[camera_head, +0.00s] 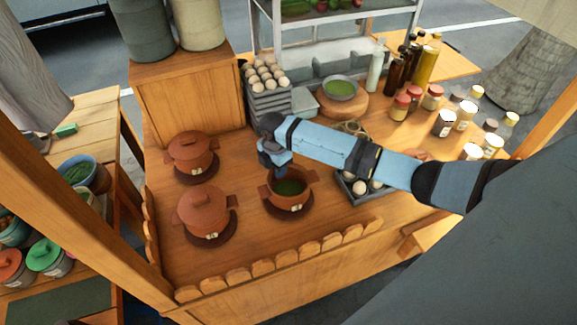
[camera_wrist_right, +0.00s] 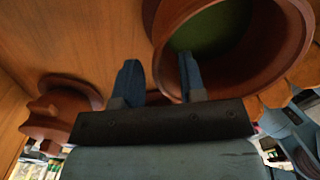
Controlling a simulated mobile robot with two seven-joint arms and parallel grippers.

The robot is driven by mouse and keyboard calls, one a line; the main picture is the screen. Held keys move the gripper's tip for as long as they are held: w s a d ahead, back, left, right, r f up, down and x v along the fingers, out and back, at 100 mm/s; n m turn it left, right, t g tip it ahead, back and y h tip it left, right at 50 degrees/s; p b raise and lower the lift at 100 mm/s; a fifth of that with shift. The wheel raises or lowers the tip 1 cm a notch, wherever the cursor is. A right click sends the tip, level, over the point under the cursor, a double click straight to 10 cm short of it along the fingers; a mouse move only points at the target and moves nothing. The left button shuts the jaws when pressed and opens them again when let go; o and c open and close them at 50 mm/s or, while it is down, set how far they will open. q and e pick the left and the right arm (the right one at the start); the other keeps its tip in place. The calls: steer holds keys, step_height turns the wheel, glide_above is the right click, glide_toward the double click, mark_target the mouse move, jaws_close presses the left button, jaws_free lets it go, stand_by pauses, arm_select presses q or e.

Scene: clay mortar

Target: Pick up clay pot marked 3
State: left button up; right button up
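Three brown clay pots stand on dark round bases on the wooden counter in the head view. One lidded pot (camera_head: 191,152) is at the back left and another lidded pot (camera_head: 204,212) is at the front left. An open pot (camera_head: 289,203) with green contents is to their right. Each has a small pale tag, too small to read. My right gripper (camera_head: 274,160) is at the open pot's back left rim. My left gripper is out of view.
An egg tray stack (camera_head: 268,95), a green-filled bowl (camera_head: 341,89) on a round board and several jars stand behind and right. A dark tray (camera_head: 372,196) with white round items is close right of the open pot. A scalloped wooden edging (camera_head: 262,268) borders the counter front.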

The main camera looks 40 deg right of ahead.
mark_target(276, 182)
step_height(276, 182, down, 3)
steer(key=shift+f, duration=0.15)
steer(key=shift+c, duration=0.5)
jaws_close()
